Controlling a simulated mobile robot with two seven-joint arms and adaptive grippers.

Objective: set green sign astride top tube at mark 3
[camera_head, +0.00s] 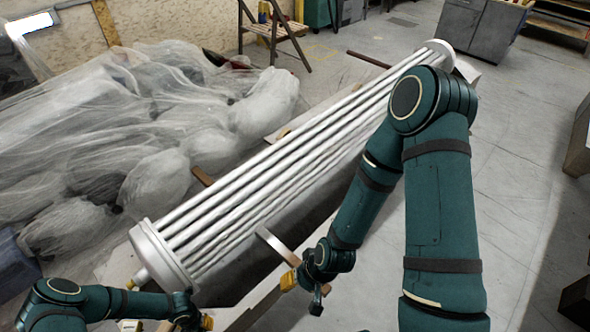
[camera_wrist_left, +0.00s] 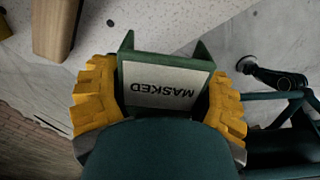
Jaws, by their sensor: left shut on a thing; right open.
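The tube bundle (camera_head: 270,175) is a row of long silver tubes between two round end plates, running from lower left to upper right in the head view. I cannot make out any numbered marks on the tubes. The green sign (camera_wrist_left: 165,86), with a pale plate reading "MASKED" upside down, sits between the yellow fingers of my left gripper (camera_wrist_left: 160,97), which is shut on it. In the head view my left gripper (camera_head: 203,323) is at the bottom edge, below the near end plate, and the sign is not clear there. My right gripper (camera_head: 303,291) is open and empty, beside the bundle's lower right side.
Plastic-sheeted heaps (camera_head: 150,120) fill the left side. A small wooden block with a pale face (camera_head: 278,246) sticks out near my right gripper. A wooden stool (camera_head: 272,30) and grey cabinets (camera_head: 482,28) stand at the back. The floor at right is mostly clear.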

